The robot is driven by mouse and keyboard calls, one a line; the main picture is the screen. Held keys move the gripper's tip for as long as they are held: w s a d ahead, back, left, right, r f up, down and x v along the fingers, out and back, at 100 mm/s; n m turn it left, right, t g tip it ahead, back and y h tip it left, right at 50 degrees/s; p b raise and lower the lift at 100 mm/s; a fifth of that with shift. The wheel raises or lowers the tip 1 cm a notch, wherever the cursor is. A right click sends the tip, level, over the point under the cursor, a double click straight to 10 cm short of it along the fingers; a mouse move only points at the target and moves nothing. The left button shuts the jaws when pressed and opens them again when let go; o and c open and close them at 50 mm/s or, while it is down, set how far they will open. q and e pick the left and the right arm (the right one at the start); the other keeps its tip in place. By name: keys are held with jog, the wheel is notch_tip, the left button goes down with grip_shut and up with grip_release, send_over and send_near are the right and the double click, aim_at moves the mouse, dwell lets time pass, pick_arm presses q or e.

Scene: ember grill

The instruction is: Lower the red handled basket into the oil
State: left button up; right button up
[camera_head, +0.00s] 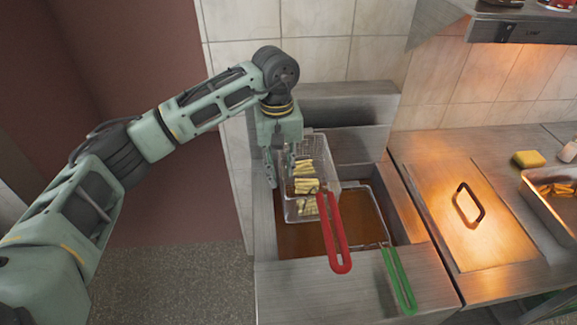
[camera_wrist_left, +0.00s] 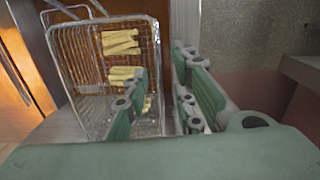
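The red handled basket (camera_head: 318,150) is a wire basket holding pale fries (camera_head: 306,186). It sits above the brown oil (camera_head: 300,240) on the left side of the fryer, its red handle (camera_head: 337,232) pointing to the front. My left gripper (camera_head: 281,180) points down at the basket's left side. In the left wrist view, the fingers of the left gripper (camera_wrist_left: 163,100) are apart, one over the basket (camera_wrist_left: 88,70) and one outside it. Whether they touch the wire is unclear. My right gripper is not in view.
A second basket with a green handle (camera_head: 397,280) sits to the right in the fryer. A metal lid with a dark handle (camera_head: 468,203), a yellow sponge (camera_head: 528,159) and a metal tray (camera_head: 549,208) are on the right counter. A metal hood (camera_head: 470,22) hangs above.

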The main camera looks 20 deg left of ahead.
pick_arm(q)
jog(key=shift+w+d+f+b, duration=0.1)
jog(key=shift+w+f+b, duration=0.2)
jog(key=shift+f, duration=0.2)
jog(key=shift+s+f+b, duration=0.1)
jog(key=shift+b, duration=0.2)
jog(key=shift+s+f, duration=0.25)
notch_tip(320, 180, down, 6)
jog(key=shift+w+r+p, duration=0.1)
jog(key=shift+p, duration=1.1)
jog(key=shift+f, duration=0.75)
grip_shut()
